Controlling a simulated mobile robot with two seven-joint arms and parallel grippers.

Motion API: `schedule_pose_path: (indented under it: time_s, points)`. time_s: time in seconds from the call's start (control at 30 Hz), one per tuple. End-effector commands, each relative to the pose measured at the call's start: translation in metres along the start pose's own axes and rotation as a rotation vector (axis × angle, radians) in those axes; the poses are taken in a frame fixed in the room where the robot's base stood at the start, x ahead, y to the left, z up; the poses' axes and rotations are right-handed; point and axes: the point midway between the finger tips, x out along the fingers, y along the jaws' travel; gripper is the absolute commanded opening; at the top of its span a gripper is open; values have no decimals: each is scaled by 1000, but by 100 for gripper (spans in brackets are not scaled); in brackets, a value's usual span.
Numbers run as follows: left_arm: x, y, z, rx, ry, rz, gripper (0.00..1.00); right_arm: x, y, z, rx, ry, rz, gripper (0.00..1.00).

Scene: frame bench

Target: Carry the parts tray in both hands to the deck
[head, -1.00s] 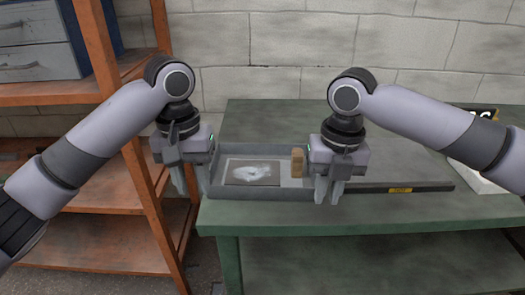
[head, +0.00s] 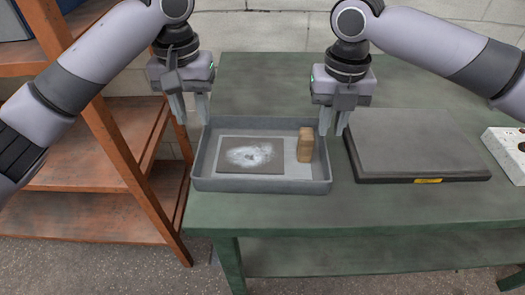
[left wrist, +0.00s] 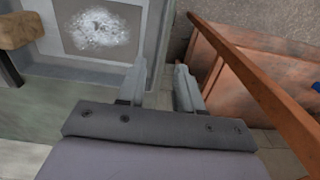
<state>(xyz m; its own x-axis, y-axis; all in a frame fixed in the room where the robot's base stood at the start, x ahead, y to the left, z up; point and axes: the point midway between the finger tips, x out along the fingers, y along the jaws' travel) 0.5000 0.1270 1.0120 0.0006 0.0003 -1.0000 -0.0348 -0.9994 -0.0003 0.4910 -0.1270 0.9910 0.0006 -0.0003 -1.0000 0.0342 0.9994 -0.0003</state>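The parts tray (head: 262,186) is a grey open tray on the green table, near its front left edge. It holds a dark plate with a white smudge (head: 250,155) and an upright tan block (head: 305,145). My left gripper (head: 190,110) is open at the tray's left wall, fingers pointing down. In the left wrist view its spread fingers (left wrist: 160,88) are on either side of the wall's line, with nothing clasped. My right gripper (head: 334,124) is open at the tray's right wall. Whether its fingers straddle that wall is unclear. The flat dark grey deck (head: 415,140) lies right of the tray.
The green table (head: 300,215) has bare room behind the tray and along the front. A white box with dark holes (head: 508,150) stands at the far right. An orange shelf rack (head: 115,165) stands close to the table's left side.

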Motion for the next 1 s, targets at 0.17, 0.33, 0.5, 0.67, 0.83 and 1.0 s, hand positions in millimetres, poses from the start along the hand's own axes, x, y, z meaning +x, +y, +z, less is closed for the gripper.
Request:
schedule_pose_path:
  time_s: [0.17, 0.33, 0.5, 0.67, 0.83, 1.0]
  points:
    - [8, 0, 0, -1, -1, 0, 35, 9, 0, 0, 1, 1, -2, 18]
    - [33, 0, 0, 0, -3, 0, 35, 33, 0, 0, 1, 3, -1, 18]
    - [56, 0, 0, -1, -1, -1, 35, 56, 0, 0, 1, 2, -1, 18]
    - [69, 0, 0, -1, 0, 0, 35, 69, 0, 0, 1, 0, 0, 18]
    - [72, 0, 0, 0, 0, 0, 35, 72, 0, 0, 1, 0, 0, 18]
    - [72, 0, 0, -1, 0, 0, 35, 72, 0, 0, 1, 0, 0, 18]
